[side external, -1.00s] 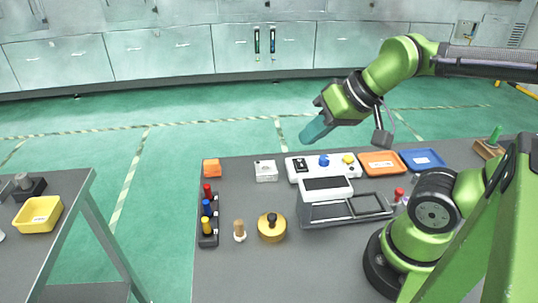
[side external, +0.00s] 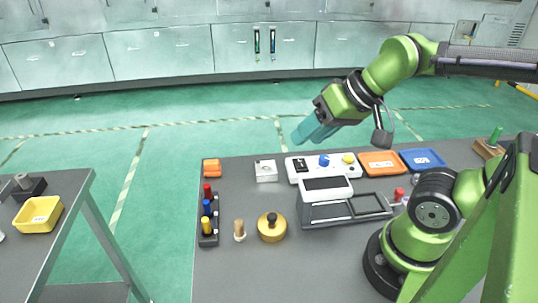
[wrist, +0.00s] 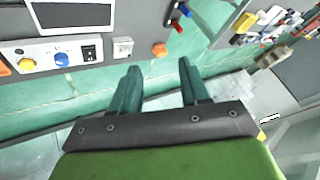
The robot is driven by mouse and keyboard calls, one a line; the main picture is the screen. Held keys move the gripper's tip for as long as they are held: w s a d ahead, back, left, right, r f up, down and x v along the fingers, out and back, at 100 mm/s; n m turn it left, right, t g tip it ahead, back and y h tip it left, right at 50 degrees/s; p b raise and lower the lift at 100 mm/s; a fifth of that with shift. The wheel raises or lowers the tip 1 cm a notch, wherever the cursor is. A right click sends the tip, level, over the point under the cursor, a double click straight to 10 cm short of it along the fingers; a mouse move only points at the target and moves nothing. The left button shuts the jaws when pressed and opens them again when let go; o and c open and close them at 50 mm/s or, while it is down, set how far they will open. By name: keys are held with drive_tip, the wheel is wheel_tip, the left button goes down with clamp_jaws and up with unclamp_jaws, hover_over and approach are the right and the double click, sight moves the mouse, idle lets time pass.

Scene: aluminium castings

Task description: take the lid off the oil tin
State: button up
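The oil tin (side external: 272,230) appears to be the round brass-coloured tin on the grey bench in the side view. Its lid, with a black knob (side external: 271,218), sits on top of it. The tin does not show in the wrist view. My gripper (side external: 303,134) is up in the air beyond the far edge of the bench, well above and behind the tin, and points down to the left. In the wrist view, my gripper (wrist: 159,78) has its two teal fingers wide apart with nothing between them.
Beside the tin stand a small wooden-topped piece (side external: 239,230) and a rack of coloured bottles (side external: 208,240). A grey machine with a screen (side external: 328,184) stands behind it to the right. A white control panel (side external: 309,176) lines the back. The front bench area is clear.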

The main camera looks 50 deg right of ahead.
drive_tip(key=shift+o, duration=0.7)
drive_tip(key=m+g+h, duration=0.2)
drive_tip(key=g, duration=0.5)
hover_over(272, 215)
wheel_tip(272, 215, down, 4)
wheel_tip(272, 215, down, 17)
drive_tip(key=shift+r, duration=0.1)
drive_tip(key=shift+c, duration=0.2)
clamp_jaws()
